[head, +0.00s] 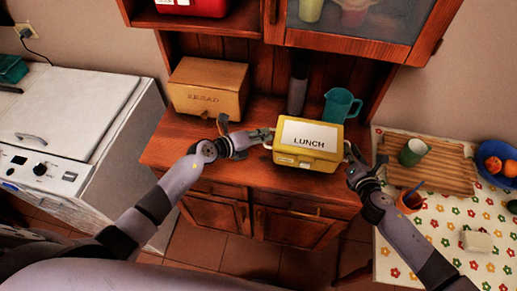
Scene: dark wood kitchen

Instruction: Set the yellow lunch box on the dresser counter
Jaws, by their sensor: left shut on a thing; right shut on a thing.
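The yellow lunch box (307,158) has a white label reading LUNCH on its lid. It is at the front part of the wooden dresser counter (165,150); whether its base touches the wood I cannot tell. My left gripper (266,138) is shut on the box's left side. My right gripper (351,158) is shut on its right side. The box's underside is hidden.
A bread box (207,88), a dark bottle (297,90) and a teal jug (341,105) stand behind on the counter. A white stove (75,115) is at left. At right, a flowered table (440,235) holds a green cup (413,152) and a fruit bowl (490,150).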

